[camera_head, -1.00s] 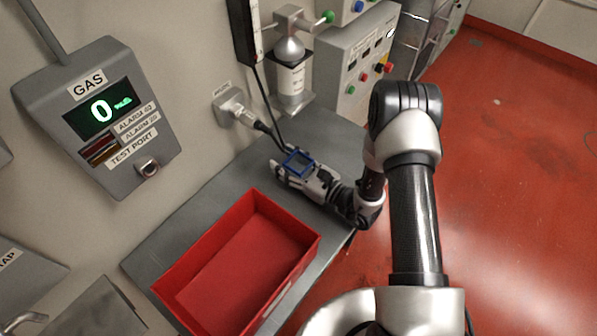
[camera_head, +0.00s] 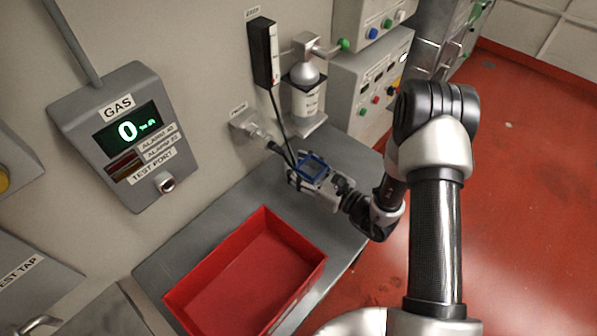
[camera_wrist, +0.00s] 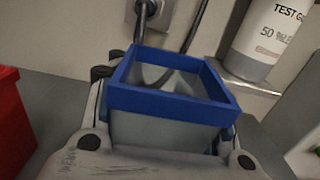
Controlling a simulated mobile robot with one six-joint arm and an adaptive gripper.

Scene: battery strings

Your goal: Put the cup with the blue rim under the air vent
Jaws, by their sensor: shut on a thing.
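The cup with the blue rim (camera_head: 311,165) is square and greyish-clear below its rim. It is in my gripper (camera_head: 315,186), above the grey bench by the wall. In the wrist view the cup (camera_wrist: 165,128) is close, upright or nearly so, with its open top facing up and my fingers on both sides. My gripper is shut on it. A dark cable passes behind the rim. The cup's underside is hidden, so I cannot tell its exact height above the bench. I cannot make out an air vent in either view.
A red open bin (camera_head: 294,309) sits on the grey bench (camera_head: 212,212), left of the cup. A wall socket (camera_head: 248,127) with a cable and a gas bottle (camera_head: 306,100) on a bracket are close behind. A gas panel (camera_head: 125,140) hangs at left.

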